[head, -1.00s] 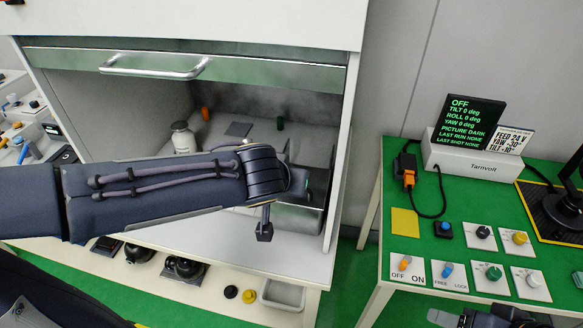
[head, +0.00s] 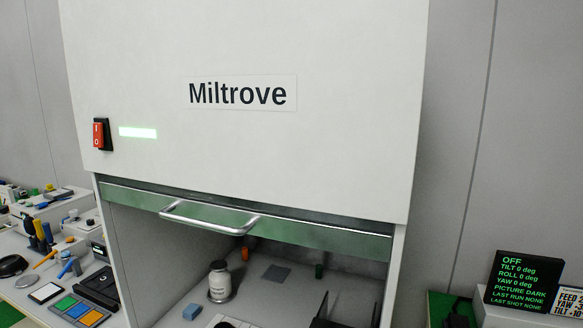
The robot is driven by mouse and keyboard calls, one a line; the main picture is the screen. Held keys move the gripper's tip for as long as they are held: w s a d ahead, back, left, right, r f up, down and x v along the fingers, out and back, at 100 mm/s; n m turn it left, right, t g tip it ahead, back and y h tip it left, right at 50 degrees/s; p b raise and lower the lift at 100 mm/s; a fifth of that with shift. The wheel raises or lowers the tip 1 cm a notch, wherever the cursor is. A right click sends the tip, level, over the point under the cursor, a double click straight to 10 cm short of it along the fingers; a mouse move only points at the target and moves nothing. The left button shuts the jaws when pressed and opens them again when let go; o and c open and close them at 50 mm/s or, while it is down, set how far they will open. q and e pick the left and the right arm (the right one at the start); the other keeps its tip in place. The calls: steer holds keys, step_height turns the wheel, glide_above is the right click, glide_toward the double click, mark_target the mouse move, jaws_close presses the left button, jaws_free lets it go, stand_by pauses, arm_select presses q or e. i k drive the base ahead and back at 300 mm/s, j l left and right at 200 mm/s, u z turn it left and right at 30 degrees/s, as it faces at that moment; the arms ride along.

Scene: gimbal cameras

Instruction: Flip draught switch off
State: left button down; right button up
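A red rocker switch (head: 98,135) in a black frame is on the upper left of the white front of the Miltrove cabinet (head: 330,120). It is marked I at the top and O at the bottom. I cannot tell for certain which end is pressed in. A bright green light bar (head: 138,133) glows just to its right. Neither of my grippers is in the head view, and nothing touches or covers the switch.
A sash handle (head: 210,220) sticks out below the front panel. A white bottle (head: 219,284), a blue block (head: 191,312) and dark upright parts stand inside. A crowded bench lies at left. A display (head: 523,282) reading OFF stands at right.

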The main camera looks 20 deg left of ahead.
mark_target(97, 128)
steer(key=u, duration=1.8)
